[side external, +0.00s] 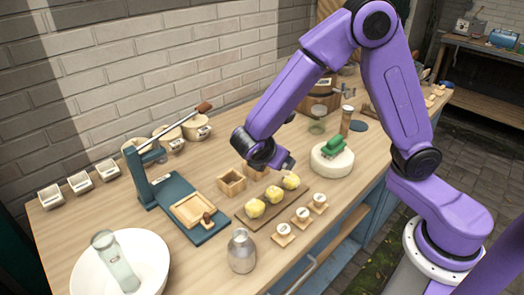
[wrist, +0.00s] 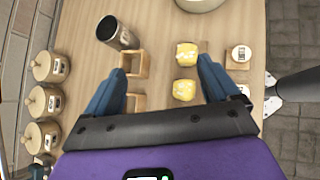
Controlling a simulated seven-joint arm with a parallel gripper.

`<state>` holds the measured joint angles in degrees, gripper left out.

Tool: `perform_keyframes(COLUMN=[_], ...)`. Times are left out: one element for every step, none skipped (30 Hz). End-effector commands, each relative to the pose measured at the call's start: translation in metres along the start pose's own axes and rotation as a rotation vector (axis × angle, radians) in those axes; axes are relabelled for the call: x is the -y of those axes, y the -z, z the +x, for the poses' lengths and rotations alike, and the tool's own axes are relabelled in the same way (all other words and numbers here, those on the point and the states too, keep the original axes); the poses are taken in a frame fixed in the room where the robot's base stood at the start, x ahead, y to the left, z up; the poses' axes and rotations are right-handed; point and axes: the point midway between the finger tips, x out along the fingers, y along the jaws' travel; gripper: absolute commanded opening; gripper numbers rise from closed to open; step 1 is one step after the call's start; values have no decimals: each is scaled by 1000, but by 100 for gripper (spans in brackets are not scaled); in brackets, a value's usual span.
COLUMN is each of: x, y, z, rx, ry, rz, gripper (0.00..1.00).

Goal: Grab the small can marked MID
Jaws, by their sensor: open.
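Three lidded wooden cans with small labels stand in a row along the wall, at the left of the wrist view: a far one (wrist: 49,66), a middle one (wrist: 43,101) and a near one (wrist: 40,137). The row also shows in the side view (side external: 170,138). Their labels are too small to read, so I cannot tell which says MID. My gripper (wrist: 160,65) is open and empty, its two blue fingers wide apart above the worktop. In the side view my gripper (side external: 280,162) hangs over the butter pieces, well to the right of the cans.
Yellow butter pieces (side external: 255,208) sit on a brown board. Small wooden boxes (side external: 231,182), a dark metal cup (wrist: 116,33) and labelled blocks (side external: 283,234) are near. A lever press (side external: 184,208), glass jug (side external: 241,250) and white bowl (side external: 150,262) stand left and in front.

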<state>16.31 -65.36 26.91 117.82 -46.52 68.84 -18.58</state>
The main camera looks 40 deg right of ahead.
Motion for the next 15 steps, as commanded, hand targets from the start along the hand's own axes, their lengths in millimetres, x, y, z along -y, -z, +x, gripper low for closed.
perform_keyframes(x=[-15, -24, -34, -41, -48, -56, -61, -66, -71, -74, -76, -79, -81, -82, -83], y=[7, 10, 14, 17, 19, 22, 24, 26, 28, 30, 31, 32, 32, 32, 32], z=[8, 11, 16, 20, 23, 28, 30, 32, 35, 37, 39, 40, 41, 43, 46], rx=[57, 89, 130, 158, 185, 217, 237, 257, 278, 290, 301, 313, 319, 323, 327], ry=[-16, -28, -43, -53, -62, -73, -81, -87, -95, -100, -103, -107, -110, -110, -111], rz=[-52, -83, -120, -148, -173, -205, -225, -244, -265, -278, -289, -299, -305, -309, -312], gripper=[89, 89, 89, 89, 89, 89, 89, 89, 89, 89, 89, 89, 89, 89, 89])
